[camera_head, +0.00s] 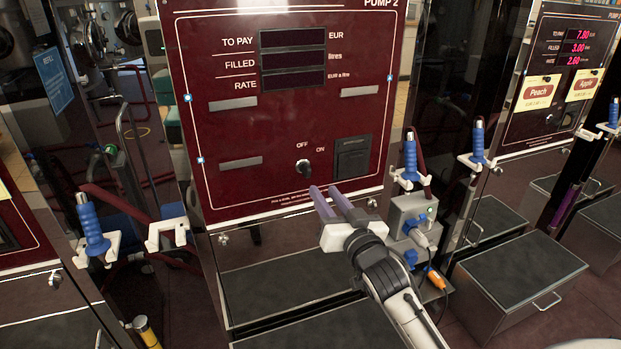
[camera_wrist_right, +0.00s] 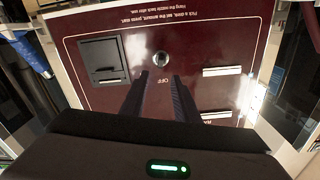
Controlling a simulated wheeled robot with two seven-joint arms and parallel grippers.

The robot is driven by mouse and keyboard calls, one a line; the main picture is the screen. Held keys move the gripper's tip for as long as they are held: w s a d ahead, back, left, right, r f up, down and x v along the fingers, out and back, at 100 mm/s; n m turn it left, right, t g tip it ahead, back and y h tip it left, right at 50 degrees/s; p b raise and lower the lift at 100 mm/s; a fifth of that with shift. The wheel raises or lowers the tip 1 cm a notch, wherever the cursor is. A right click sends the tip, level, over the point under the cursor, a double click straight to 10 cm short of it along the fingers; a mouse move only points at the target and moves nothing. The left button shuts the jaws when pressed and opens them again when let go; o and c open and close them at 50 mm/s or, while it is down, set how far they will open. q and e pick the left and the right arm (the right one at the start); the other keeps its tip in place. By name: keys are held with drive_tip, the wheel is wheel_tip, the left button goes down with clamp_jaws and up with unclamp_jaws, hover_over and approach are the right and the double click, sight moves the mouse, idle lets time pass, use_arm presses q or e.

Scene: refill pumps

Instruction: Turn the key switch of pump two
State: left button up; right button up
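The dark red panel of pump two (camera_head: 225,130) faces me, and its displays (camera_head: 292,62) are dark. Its key switch (camera_head: 303,167) is a small dark round knob with a pale part, low on the panel below the OFF and ON marks. I cannot tell which mark it points to. My right gripper (camera_head: 327,191) is open and empty, just below and right of the switch in the head view. In the right wrist view, the switch (camera_wrist_right: 161,58) shows between and just beyond the two dark finger tips, apart from them. My left gripper is not in view.
A black slot box (camera_head: 352,157) sits right of the switch. Blue-handled nozzles hang on both sides, one (camera_head: 411,160) close to my right arm. A grey connector box (camera_head: 412,222) stands below it. Another pump (camera_head: 560,85) with lit displays is at right. Dark-topped drawers (camera_head: 515,265) lie below.

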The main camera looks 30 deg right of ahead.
sight(309, 174)
drive_tip(key=x, duration=1)
drive_tip(key=shift+f, duration=0.25)
clamp_jaws()
